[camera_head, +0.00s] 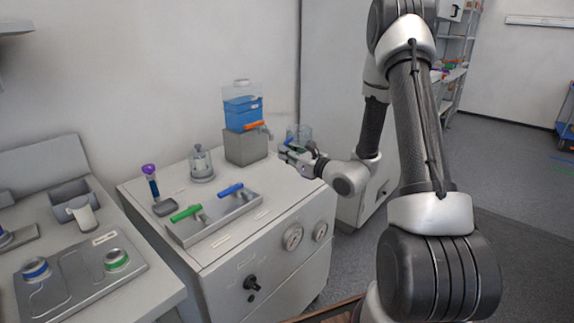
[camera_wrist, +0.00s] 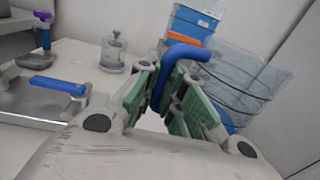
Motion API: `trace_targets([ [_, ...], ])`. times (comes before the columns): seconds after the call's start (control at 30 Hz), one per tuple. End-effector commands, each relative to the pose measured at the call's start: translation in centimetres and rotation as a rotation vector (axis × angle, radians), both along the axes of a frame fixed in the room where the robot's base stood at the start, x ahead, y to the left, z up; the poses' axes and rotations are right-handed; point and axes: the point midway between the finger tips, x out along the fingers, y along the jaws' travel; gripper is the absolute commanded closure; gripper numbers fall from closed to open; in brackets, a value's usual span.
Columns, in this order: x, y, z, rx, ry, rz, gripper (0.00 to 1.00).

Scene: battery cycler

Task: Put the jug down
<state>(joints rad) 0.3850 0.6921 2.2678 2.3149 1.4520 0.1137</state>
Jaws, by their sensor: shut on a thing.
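The clear jug (camera_wrist: 240,85) has a blue handle (camera_wrist: 188,53) and fills the right of the wrist view. My gripper (camera_wrist: 170,85) is shut on this handle, with the green-padded fingers on either side of it. In the head view the jug (camera_head: 304,132) is just beyond my gripper (camera_head: 287,152), at the right end of the white cabinet top (camera_head: 223,248).
A blue-filled tank (camera_head: 242,106) with an orange-marked tap stands on a grey block (camera_head: 246,147) left of the jug. A glass vessel (camera_head: 202,165), a tray (camera_head: 215,220) with green and blue handled valves, and a purple-topped tool (camera_head: 150,180) occupy the cabinet's left side.

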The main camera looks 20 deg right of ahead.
Motion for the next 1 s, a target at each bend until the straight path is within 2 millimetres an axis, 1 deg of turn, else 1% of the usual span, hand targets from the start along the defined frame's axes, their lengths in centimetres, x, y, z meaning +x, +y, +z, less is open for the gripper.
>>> trace_targets([
  [0.1, 0.5, 0.9, -0.6, -0.005, -0.011, 0.117, 1.0],
  [0.23, 0.3, 1.8, -0.9, -0.008, -0.009, 0.226, 1.0],
  [0.3, -0.1, 2.1, -1.7, -0.001, 0.003, 0.258, 1.0],
  [0.5, -0.3, 2.2, -5.4, 0.016, 0.017, 0.264, 1.0],
  [0.67, -0.2, 2.2, -6.9, 0.014, 0.014, 0.263, 1.0],
  [0.9, -0.2, 2.2, -10.4, 0.015, 0.015, 0.262, 1.0],
  [1.0, -0.2, 2.1, -10.9, 0.014, 0.013, 0.262, 1.0],
])
